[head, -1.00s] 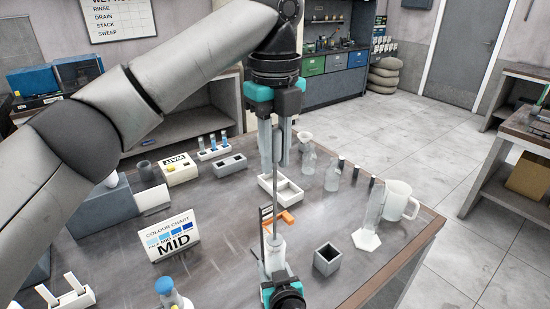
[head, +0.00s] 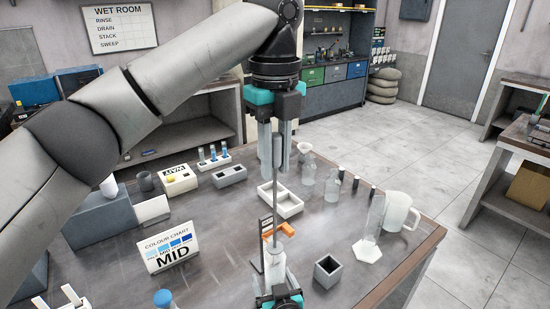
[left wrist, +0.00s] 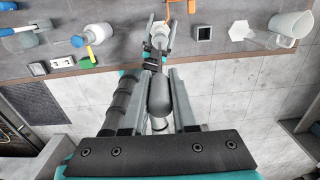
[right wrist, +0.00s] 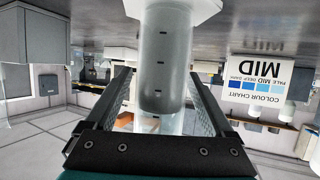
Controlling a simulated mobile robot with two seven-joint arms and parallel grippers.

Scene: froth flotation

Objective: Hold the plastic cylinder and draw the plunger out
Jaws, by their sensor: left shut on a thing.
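The plunger (head: 275,205) is a long thin grey rod with a thick grey handle, standing upright. My left gripper (head: 278,150) comes down from above and is shut on the handle, which shows between its fingers in the left wrist view (left wrist: 159,95). The rod runs down to the clear plastic cylinder (head: 275,268); its lower end is hard to make out there. My right gripper (head: 279,296) is low at the front, its fingers on both sides of the cylinder. The right wrist view shows the cylinder (right wrist: 163,75) with dark marks between those fingers.
An orange clip on a dark stand (head: 280,230) is close behind the cylinder. A grey square holder (head: 327,271), a clear measuring cylinder (head: 371,225) and a white jug (head: 399,210) stand to the right. A white tray (head: 292,209) lies behind; a colour chart (head: 168,252) stands left.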

